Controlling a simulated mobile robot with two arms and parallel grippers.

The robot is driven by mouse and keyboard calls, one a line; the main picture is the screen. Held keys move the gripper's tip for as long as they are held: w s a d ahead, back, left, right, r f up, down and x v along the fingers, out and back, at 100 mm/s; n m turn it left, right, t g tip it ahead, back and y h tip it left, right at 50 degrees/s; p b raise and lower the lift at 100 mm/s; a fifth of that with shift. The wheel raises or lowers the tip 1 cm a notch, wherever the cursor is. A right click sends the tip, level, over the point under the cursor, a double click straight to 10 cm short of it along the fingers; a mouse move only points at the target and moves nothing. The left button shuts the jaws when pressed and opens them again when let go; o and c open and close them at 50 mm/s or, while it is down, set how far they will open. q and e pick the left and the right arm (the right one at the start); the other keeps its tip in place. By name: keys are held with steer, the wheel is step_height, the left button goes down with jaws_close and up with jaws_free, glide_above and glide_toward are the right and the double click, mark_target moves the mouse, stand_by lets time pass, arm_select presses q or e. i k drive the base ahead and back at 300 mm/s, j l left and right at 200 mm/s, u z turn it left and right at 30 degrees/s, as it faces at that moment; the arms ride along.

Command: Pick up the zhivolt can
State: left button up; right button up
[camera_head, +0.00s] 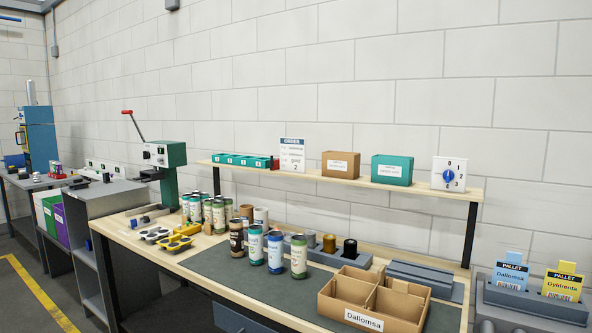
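Several printed cans stand upright on the workbench. At the front are a dark brown can (236,238), a teal can with a white label (256,245), a blue-and-white can (276,251) and a green can with a pale label (299,257). Behind them to the left is a cluster of green-and-white cans (207,212). The can labels are too small to read, so I cannot tell which one is the zhivolt can. Neither of my grippers is in view.
A cardboard box labelled Dallomsa (364,319) stands at the front right of the grey mat (220,266). Yellow holders (175,243) lie left of the cans. A shelf (340,176) runs behind. A green press (167,170) stands at the left.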

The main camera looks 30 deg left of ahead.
mark_target(255, 231)
steer(key=u, duration=1.3)
steer(key=i, duration=0.1)
